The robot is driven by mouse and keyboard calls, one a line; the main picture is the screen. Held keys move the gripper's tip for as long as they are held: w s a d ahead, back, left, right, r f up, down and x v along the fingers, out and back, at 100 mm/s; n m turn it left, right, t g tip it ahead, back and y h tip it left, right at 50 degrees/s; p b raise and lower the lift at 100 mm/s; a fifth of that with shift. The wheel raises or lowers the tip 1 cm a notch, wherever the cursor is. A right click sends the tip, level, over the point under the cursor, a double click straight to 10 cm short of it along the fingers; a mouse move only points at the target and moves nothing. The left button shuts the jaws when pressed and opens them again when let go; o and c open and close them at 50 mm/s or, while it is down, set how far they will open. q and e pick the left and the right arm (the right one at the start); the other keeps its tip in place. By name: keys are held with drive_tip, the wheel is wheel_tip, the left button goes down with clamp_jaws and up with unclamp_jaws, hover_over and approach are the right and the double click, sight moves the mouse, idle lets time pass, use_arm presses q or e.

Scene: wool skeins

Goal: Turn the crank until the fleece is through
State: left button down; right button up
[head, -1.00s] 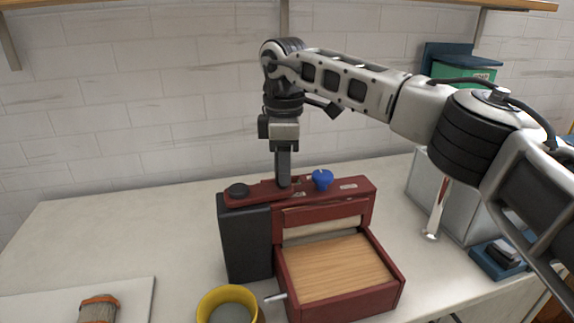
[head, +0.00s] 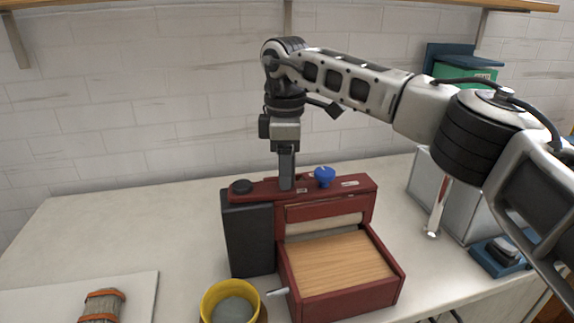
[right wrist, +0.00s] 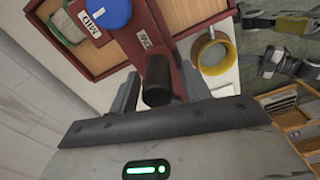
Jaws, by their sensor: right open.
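The red carding machine (head: 330,294) stands on the table with a bare wooden near tray (head: 340,262). A black round knob (head: 241,187) and a blue knob (head: 325,176) sit on its red top. A short metal rod (head: 278,292) sticks out at the front left. My right gripper (head: 287,187) points down at the red top, open; in the head view it is right of the black knob. In the right wrist view the black knob (right wrist: 157,82) appears between the fingers; contact cannot be told. That view also shows grey-green wool (right wrist: 62,28) on the far side. My left gripper is not in view.
A yellow bowl (head: 207,300) stands close to the machine's front left. A banded grey bundle (head: 103,306) lies on a white board (head: 142,290) at left. A grey box (head: 428,182) and blue-based item (head: 497,260) stand at right. The table's back left is clear.

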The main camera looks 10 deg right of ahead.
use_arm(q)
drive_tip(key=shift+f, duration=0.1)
use_arm(e)
drive_tip(key=shift+d, duration=0.15)
drive_tip(key=shift+r, duration=0.3)
use_arm(q)
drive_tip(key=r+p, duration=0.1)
drive_tip(key=p, duration=0.1)
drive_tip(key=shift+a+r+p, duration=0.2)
drive_tip(key=shift+p, duration=0.15)
use_arm(e)
wheel_tip(320, 180, up, 15)
drive_tip(key=shift+r, duration=0.15)
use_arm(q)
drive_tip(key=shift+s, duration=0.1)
